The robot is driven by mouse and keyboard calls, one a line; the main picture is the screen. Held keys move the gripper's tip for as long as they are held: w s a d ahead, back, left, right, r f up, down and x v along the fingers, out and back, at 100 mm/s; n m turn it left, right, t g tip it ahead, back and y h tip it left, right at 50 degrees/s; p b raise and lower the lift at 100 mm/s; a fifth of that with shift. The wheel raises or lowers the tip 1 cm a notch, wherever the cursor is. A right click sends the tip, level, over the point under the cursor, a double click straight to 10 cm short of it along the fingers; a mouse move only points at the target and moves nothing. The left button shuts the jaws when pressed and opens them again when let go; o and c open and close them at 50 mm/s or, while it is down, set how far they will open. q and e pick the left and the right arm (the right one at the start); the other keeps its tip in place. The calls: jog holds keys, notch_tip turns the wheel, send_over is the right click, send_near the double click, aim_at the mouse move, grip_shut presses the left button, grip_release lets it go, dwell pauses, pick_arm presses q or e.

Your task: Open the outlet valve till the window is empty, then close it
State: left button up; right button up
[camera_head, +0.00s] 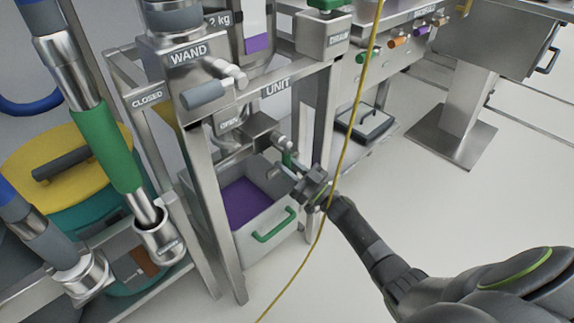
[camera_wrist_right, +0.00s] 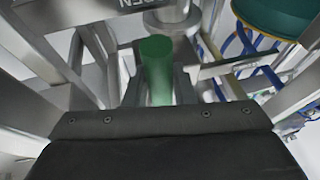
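My right gripper (camera_head: 291,173) is at the green valve handle (camera_head: 288,159), below the frame's outlet. In the right wrist view the green handle (camera_wrist_right: 157,70) stands between my fingers, which lie close along both sides and look shut on it. The OPEN label shows just above it there; the CLOSED label (camera_head: 147,97) is further left on the frame. The upright window (camera_head: 257,38) has purple material in the part I see; its top is cut off. A grey bin (camera_head: 279,221) with a green front handle stands below and holds purple material. My left gripper is not in view.
A yellow-lidded teal drum (camera_head: 62,165) and steel pipes with a green sleeve (camera_head: 107,150) stand at the left. A yellow cable (camera_head: 346,150) hangs in front of my right wrist. A scale (camera_head: 366,121) sits behind.

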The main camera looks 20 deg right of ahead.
jog(key=o, duration=0.4)
jog(key=p+v, duration=0.1)
jog(key=v, duration=1.6)
jog(key=shift+f, duration=0.2)
jog(key=shift+s+d, duration=0.1)
jog(key=shift+s, duration=0.05)
